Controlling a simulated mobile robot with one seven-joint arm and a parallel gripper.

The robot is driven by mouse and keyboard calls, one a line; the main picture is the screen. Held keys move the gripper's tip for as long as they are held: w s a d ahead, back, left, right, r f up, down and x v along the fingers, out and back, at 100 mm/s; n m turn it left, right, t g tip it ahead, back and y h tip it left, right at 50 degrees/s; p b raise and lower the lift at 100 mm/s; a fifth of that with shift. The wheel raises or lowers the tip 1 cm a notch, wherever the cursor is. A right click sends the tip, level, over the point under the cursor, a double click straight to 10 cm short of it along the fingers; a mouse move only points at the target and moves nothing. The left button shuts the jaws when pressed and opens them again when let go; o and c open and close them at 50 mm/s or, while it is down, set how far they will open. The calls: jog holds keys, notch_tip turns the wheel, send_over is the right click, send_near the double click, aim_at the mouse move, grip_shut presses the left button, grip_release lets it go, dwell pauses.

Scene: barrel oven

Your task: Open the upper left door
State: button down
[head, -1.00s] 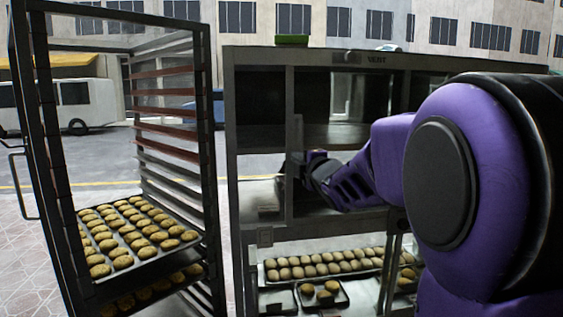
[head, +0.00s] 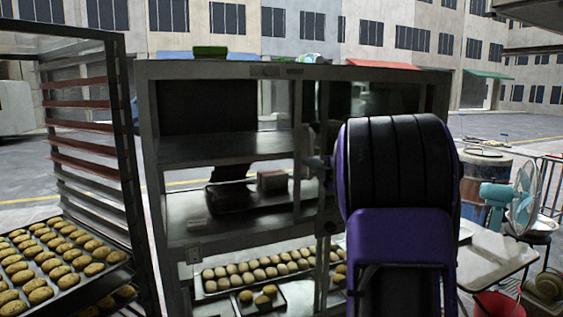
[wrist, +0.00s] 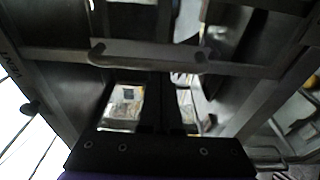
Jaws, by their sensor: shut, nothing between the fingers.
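The dark metal cabinet (head: 170,235) stands in the middle of the head view, with its upper left compartment facing me. Whether a clear upper left door covers this compartment or stands ajar, I cannot tell. Narrow upright frame parts (head: 298,130) show at its right side. In the wrist view a horizontal bar handle (wrist: 150,53) crosses a metal frame beyond my gripper. My gripper (wrist: 161,82) is shut and empty, its dark fingers pointing towards the handle bar; contact is unclear. In the head view my arm hides most of the gripper and the cabinet's right part.
A rack with trays of cookies (head: 52,255) stands close on the left. Inside the cabinet are a tray (head: 232,198), a small box (head: 272,181) and lower trays of buns (head: 255,272). A table (head: 495,255), a fan (head: 525,197) and a barrel (head: 484,178) crowd the right.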

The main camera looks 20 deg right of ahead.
jog(key=shift+d, duration=2.55)
